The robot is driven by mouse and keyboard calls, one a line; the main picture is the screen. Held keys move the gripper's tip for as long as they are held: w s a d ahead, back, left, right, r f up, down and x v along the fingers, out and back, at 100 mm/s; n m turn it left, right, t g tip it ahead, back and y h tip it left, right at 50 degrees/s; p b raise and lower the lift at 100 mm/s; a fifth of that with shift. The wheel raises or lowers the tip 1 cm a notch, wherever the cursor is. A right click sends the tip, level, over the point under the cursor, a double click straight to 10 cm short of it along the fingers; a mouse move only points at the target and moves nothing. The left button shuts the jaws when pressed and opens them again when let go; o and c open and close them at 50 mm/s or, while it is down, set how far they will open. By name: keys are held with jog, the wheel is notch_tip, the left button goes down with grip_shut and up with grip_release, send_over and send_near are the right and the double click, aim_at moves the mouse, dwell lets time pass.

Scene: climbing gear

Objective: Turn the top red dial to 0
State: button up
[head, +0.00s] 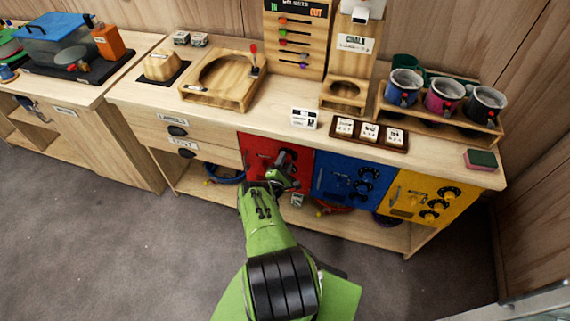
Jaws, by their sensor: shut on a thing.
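The red panel (252,147) is the leftmost of three coloured door panels under the counter front. My green arm reaches up to it from below, and my gripper (288,161) is at the panel's right half. The gripper is shut on the top red dial, which is mostly hidden behind the fingers. The dial's numbers and pointer are too small and covered to read. The lower red dials are also hidden by my gripper and wrist.
Right beside the red panel is a blue panel (327,183) with black dials, then a yellow panel (408,190) with dials. The wooden counter (228,119) juts above them. Drawers with black handles (178,131) are at left. Open grey floor (110,235) lies in front.

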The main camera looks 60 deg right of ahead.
jog(key=shift+f+n+b, duration=0.1)
jog(key=shift+n+b, duration=0.4)
jog(key=shift+n, duration=0.2)
jog(key=o, duration=1)
jog(key=shift+o, duration=0.2)
jog(key=s+a+b, duration=0.2)
jog(key=a+b, duration=0.2)
jog(key=a, duration=1.1)
jog(key=shift+s+a, duration=0.2)
jog(key=shift+a, duration=0.1)
